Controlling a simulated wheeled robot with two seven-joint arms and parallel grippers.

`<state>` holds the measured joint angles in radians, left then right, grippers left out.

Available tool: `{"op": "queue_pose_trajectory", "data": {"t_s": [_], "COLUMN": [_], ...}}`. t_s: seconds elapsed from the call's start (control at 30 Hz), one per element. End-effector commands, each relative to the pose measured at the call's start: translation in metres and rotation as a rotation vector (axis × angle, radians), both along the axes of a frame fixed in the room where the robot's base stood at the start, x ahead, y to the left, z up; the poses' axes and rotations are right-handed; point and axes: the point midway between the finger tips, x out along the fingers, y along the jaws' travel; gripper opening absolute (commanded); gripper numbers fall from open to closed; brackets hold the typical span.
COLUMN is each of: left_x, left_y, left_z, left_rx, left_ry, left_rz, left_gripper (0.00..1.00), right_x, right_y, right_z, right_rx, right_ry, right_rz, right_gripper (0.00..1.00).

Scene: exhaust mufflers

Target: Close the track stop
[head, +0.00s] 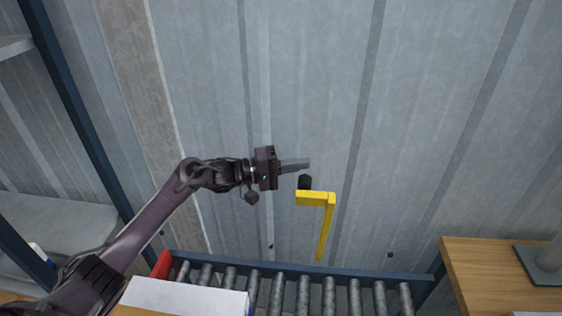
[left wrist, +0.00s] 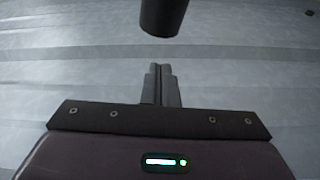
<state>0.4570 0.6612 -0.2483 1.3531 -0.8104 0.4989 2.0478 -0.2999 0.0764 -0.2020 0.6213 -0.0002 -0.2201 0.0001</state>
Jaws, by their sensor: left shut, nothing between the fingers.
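The track stop (head: 326,215) is a yellow bent bar, with a short level arm at the top and a leg running down toward the roller track. A dark round knob (head: 305,182) sits at the left end of its level arm. My left gripper (head: 308,163) is shut and empty, just above and left of the knob. In the left wrist view the shut fingers (left wrist: 160,78) point at a dark cylinder (left wrist: 163,15), which looks like the knob. A gap shows between them. My right gripper is in neither view.
The roller track (head: 290,294) with a blue frame runs along the bottom. A white box (head: 188,297) and a red piece (head: 162,266) are at its left. A wooden table (head: 490,270) stands at the right. A corrugated wall (head: 440,120) fills the back.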

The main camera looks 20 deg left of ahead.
Motion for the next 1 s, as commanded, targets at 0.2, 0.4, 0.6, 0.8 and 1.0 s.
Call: {"op": "queue_pose_trajectory", "data": {"t_s": [0.2, 0.4, 0.6, 0.8, 1.0], "left_x": [-0.025, -0.036, -0.037, -0.037, -0.040], "left_y": [-0.004, -0.006, -0.006, -0.007, -0.008], "left_z": [-0.002, -0.004, -0.005, -0.005, -0.007], "left_rx": [0.002, 0.002, 0.002, 0.002, 0.010], "left_ry": [0.005, 0.004, 0.002, 0.002, -0.029], "left_rz": [0.001, 0.001, 0.002, 0.001, 0.001], "left_gripper": [0.00, 0.00, 0.00, 0.00, 0.00], "right_x": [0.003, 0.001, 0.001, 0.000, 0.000], "right_y": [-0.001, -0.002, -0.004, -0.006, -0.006], "right_z": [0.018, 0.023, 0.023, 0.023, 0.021], "right_rx": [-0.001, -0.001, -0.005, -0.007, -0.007], "right_ry": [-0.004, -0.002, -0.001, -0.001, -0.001], "right_rz": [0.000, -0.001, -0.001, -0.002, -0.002], "right_gripper": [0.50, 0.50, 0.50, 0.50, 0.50]}}
